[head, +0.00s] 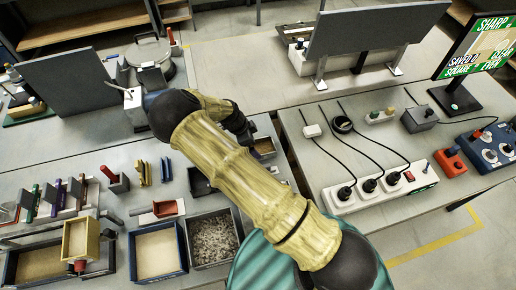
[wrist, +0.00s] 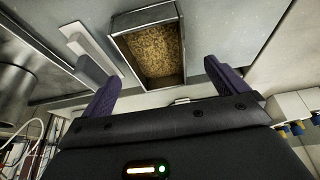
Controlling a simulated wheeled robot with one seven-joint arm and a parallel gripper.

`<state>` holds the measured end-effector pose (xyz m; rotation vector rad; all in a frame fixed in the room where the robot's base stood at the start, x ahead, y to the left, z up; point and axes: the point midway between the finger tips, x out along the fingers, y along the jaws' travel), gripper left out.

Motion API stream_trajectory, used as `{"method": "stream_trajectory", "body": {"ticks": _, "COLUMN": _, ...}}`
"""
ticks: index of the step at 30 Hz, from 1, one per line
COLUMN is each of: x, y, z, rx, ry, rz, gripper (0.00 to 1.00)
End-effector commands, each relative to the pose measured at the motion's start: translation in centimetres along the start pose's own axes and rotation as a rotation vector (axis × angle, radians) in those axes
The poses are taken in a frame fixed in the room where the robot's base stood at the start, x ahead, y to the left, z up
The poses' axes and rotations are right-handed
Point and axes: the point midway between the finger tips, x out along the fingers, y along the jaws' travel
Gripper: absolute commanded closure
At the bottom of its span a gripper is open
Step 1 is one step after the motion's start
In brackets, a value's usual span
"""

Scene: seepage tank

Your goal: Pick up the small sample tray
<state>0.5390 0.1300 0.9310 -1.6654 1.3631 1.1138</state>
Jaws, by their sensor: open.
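The small sample tray (wrist: 166,83) is a dark-edged rectangular box with tan granular material inside. In the wrist view it lies at the top centre, beyond and between my fingers. In the head view what looks like the same tray (head: 266,156) sits near the right edge of the left bench, partly hidden by my arm. My gripper (wrist: 160,73) is open, with two purple fingers spread and nothing between them. In the head view my gripper (head: 246,132) is mostly hidden behind my arm, close to the tray. I cannot tell its height above the bench.
A tray of grey gravel (head: 213,239) and a tray of pale sand (head: 157,252) stand at the front of the left bench. A red scoop (head: 165,208) lies behind them. A gap separates this bench from the right one, which holds a power strip (head: 381,186) with cables.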

Motion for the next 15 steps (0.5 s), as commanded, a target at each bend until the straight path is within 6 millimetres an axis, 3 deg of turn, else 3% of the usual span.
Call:
{"method": "stream_trajectory", "body": {"ticks": 8, "x": 0.1, "y": 0.0, "z": 0.0, "rx": 0.0, "ry": 0.0, "rz": 0.0, "gripper": 0.02}}
{"method": "stream_trajectory", "body": {"ticks": 15, "x": 2.2, "y": 0.4, "z": -0.5, "rx": 0.0, "ry": 0.002, "rz": 0.004, "gripper": 0.02}}
